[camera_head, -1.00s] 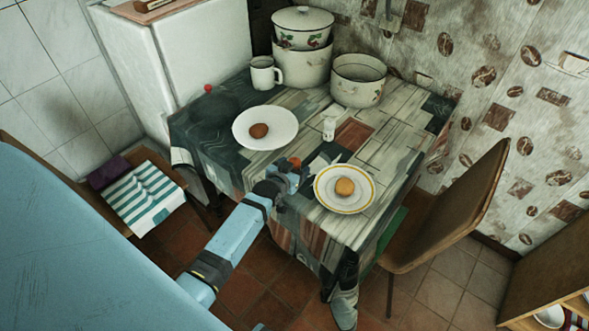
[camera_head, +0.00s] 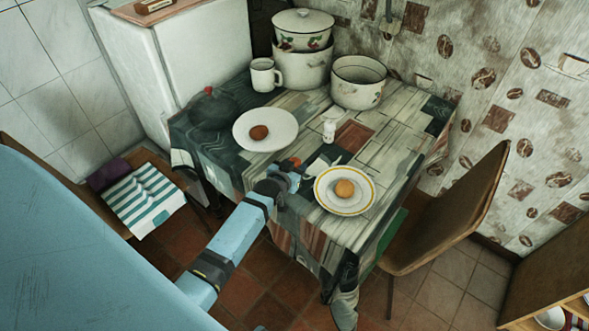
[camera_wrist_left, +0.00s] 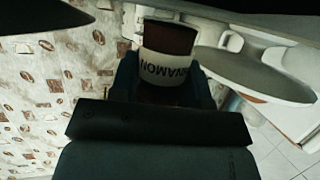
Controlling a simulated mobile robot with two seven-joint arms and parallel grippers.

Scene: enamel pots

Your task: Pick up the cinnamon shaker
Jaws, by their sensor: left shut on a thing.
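The cinnamon shaker (camera_wrist_left: 168,60) shows in the left wrist view with a brown-red body and a pale band lettered CINNAMON. It sits between the dark fingers of my left gripper (camera_wrist_left: 163,88), which is shut on it. In the head view my left gripper (camera_head: 287,170) is at the table's near edge, between the two plates. Only a small reddish bit of the shaker (camera_head: 295,161) shows there, and its base is hidden. I cannot tell whether it touches the table. My right gripper is not in view.
A white plate (camera_head: 246,137) and a yellow-rimmed plate (camera_head: 331,203), each with a round bun, flank my left gripper on the table. A small white shaker (camera_head: 329,131) stands beyond it. A mug (camera_head: 265,75), pots (camera_head: 358,95) and a dark kettle (camera_head: 212,110) are farther back. A chair (camera_head: 455,205) stands right.

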